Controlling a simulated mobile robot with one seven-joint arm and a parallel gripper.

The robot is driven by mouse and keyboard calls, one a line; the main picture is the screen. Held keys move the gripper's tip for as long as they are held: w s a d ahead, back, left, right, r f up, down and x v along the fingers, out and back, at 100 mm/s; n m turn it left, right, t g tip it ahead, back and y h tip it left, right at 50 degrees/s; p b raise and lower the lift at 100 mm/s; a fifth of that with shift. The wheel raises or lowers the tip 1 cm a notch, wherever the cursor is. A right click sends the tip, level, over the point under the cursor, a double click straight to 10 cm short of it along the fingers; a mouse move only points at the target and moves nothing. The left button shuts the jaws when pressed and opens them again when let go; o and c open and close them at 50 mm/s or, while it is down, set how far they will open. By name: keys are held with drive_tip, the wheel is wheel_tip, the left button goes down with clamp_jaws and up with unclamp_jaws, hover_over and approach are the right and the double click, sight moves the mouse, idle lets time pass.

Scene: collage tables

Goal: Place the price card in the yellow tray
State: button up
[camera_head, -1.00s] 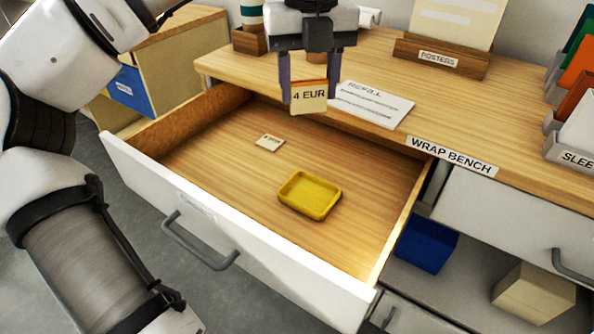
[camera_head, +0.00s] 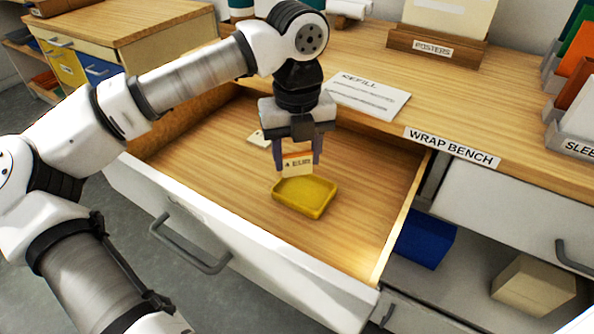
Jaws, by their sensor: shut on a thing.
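The price card (camera_head: 297,165), marked "4 EUR", is upright between the fingers of my gripper (camera_head: 297,160), which is shut on it. The yellow tray (camera_head: 311,198) lies on the floor of the open drawer (camera_head: 230,205). The card's lower edge is just at or above the tray's far left part; I cannot tell whether it touches. A second small card (camera_head: 258,138) lies in the drawer behind and left of my gripper, partly hidden by it.
The drawer's white front (camera_head: 270,270) and side walls surround the tray. The wrap bench top (camera_head: 400,75) is behind, with a refill sheet (camera_head: 367,96) and a posters holder (camera_head: 433,45). The drawer floor right of the tray is clear.

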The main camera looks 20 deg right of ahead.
sight(297, 174)
drive_tip(key=shift+f, duration=2.1)
drive_tip(key=shift+f+b, duration=0.15)
drive_tip(key=shift+b, duration=0.2)
drive_tip(key=o, duration=0.9)
drive_tip(key=shift+o, duration=0.2)
wheel_tip(297, 174, up, 12)
drive_tip(key=shift+p, duration=0.8)
drive_tip(key=shift+r, duration=0.2)
